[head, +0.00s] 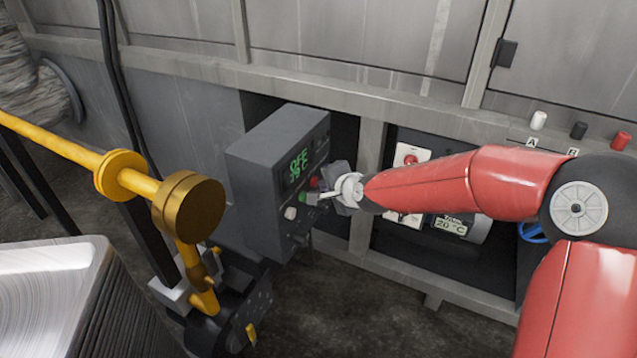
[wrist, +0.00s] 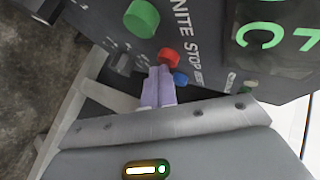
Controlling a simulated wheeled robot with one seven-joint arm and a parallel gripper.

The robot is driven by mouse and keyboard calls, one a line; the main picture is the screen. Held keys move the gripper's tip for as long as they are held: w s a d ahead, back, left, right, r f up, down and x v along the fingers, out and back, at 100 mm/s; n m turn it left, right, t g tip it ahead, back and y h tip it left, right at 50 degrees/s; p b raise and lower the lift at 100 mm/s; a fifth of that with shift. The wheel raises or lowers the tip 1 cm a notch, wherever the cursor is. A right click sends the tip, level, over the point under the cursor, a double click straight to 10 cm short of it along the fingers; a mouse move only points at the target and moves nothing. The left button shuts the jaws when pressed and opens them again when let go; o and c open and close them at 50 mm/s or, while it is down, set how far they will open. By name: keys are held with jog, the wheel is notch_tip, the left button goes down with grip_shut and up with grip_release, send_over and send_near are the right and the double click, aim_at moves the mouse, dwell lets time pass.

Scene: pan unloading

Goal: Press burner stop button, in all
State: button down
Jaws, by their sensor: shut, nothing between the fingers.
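The grey burner control box (head: 262,165) stands left of my arm in the head view, with a lit green display (head: 298,165). In the wrist view its panel shows a red button (wrist: 168,56) beside the word STOP. A larger green button (wrist: 141,18) sits beside partly cut-off lettering ending in "NITE", and a small blue button (wrist: 181,78) is close by. My gripper (wrist: 159,72) is shut and empty. Its pale fingertips are at the lower edge of the red button; I cannot tell whether they touch it. In the head view my gripper (head: 325,195) is at the panel.
A yellow pipe (head: 60,145) with a brass cap and a metal pan (head: 55,260) are on the left. A white panel with a red knob (head: 411,157) and a gauge reading 20 °C (head: 451,226) are behind my arm. White, black and red buttons top the right ledge.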

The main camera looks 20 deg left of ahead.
jog(key=shift+s+d, duration=0.15)
jog(key=shift+d, duration=0.65)
jog(key=shift+d, duration=0.1)
jog(key=shift+s+d+p, duration=0.15)
jog(key=shift+d+p, duration=0.95)
jog(key=shift+d, duration=1.3)
